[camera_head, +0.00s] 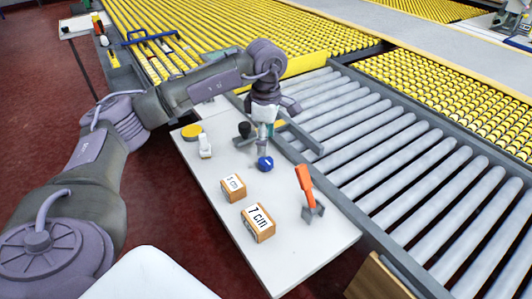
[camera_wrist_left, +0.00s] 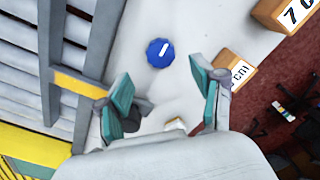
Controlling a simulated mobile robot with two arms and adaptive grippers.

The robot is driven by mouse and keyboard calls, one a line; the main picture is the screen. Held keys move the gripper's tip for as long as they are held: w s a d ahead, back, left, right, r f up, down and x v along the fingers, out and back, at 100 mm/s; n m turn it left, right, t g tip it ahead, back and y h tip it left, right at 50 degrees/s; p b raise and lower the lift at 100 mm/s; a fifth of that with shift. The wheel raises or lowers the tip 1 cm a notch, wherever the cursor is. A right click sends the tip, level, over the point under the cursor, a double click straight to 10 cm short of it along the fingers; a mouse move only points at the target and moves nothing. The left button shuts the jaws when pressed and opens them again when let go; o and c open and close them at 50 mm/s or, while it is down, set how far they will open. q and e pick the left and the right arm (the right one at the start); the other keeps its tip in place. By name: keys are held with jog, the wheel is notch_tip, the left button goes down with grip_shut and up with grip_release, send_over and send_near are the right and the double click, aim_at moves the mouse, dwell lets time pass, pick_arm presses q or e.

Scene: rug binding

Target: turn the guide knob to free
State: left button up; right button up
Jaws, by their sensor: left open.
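The guide knob, a blue round knob (camera_head: 265,163) with a white pointer mark, sits on the white table top. In the left wrist view the knob (camera_wrist_left: 160,53) is beyond my fingertips, its white mark slanting up to the right. My left gripper (camera_head: 264,133) is above and just behind the knob, pointing down, apart from it. In the left wrist view its teal-padded fingers (camera_wrist_left: 161,88) are spread open with nothing between them. I cannot read any position label beside the knob. My right gripper is not in view.
The white table (camera_head: 290,255) also holds a "7 cm" block (camera_head: 258,223), a smaller labelled block (camera_head: 232,188), an orange-handled tool (camera_head: 306,185), a white bottle (camera_head: 205,146) and a yellow disc (camera_head: 191,131). Grey rollers (camera_head: 400,150) lie to the right. A grey bracket stands behind the knob.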

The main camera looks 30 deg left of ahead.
aim_at(266, 160)
pick_arm(q)
notch_tip(266, 160, up, 5)
dwell(0.7)
